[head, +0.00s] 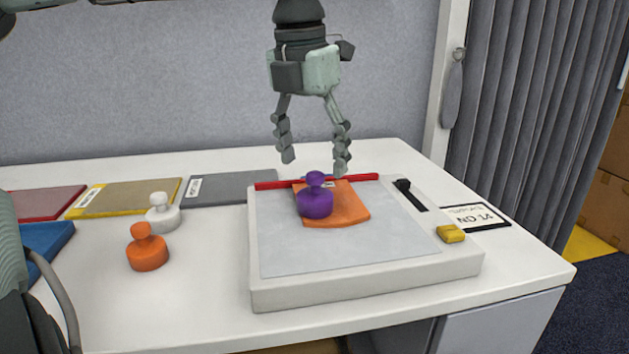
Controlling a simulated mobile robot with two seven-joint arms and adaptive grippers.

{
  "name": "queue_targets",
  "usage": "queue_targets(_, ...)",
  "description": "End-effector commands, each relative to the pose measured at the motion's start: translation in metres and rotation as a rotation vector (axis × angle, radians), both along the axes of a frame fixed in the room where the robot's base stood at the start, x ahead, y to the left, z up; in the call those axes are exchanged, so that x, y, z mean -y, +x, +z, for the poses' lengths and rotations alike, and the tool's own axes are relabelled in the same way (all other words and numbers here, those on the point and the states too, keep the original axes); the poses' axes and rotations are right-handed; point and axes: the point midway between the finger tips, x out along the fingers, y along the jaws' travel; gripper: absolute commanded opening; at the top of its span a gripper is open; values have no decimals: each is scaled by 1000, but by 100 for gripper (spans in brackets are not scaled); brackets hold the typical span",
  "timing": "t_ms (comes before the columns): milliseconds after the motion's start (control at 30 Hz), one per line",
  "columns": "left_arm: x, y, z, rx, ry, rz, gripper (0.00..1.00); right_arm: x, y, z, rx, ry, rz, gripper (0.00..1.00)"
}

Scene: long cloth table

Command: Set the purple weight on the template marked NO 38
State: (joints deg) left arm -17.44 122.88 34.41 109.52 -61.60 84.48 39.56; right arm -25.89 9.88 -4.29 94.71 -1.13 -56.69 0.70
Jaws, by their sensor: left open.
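The purple weight (317,198) stands upright, knob up, on an orange template (345,212) that lies on the white board (260,290). A small label at the template's far left corner is partly hidden and too small to read, so I cannot tell if it says NO 38. My left gripper (315,167) points down just above and behind the weight. Its fingers are spread and empty, apart from the weight. My right gripper is not in view.
An orange weight (147,250) and a white weight (162,214) stand on the table left of the board. Flat coloured pieces, including grey (235,188) and blue (45,245), lie further left.

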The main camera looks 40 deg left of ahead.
Motion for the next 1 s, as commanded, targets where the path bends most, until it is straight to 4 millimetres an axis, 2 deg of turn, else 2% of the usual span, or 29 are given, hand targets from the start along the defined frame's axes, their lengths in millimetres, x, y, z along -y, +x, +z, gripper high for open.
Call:
queue_targets(100, 0, -3, 27, 4, 2, 1, 70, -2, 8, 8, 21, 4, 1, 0)
queue_targets(333, 0, -8, 56, 1, 1, 1, 70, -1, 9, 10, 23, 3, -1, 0)
queue_targets(500, 1, -9, 61, -1, -1, -1, 70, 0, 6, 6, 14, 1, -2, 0)
queue_targets(1000, 1, -9, 61, -1, 0, -1, 70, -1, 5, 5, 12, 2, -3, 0)
